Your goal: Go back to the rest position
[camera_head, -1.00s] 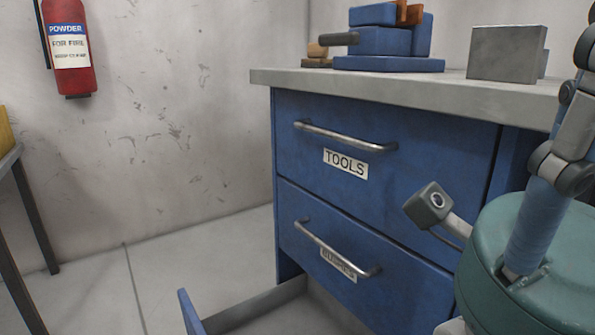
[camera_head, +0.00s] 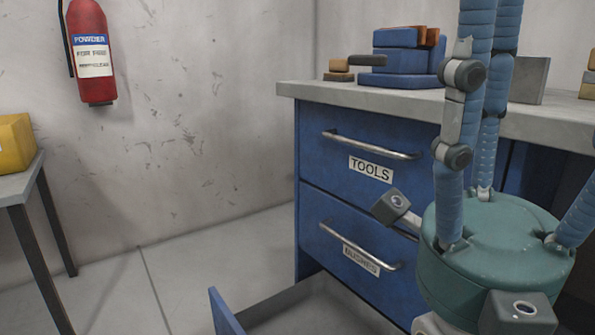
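My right gripper (camera_head: 500,232) shows large at the lower right, a green round palm with blue padded fingers joined by grey links. The fingers stand upright or lean outward, spread apart, with nothing seen between them; the tips run out of the picture. It is in front of the blue drawer cabinet (camera_head: 318,222) and hides part of its right side. Small grey box-like parts of mine stick out from the palm. My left gripper is not in view.
The cabinet's upper drawer, labelled TOOLS (camera_head: 370,169), and the one below are shut. A lower drawer (camera_head: 227,318) stands open. The grey worktop (camera_head: 310,89) bears a blue vice-like device (camera_head: 395,60). A fire extinguisher (camera_head: 90,50) hangs left. A side table (camera_head: 22,190) bears a yellow object (camera_head: 15,143).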

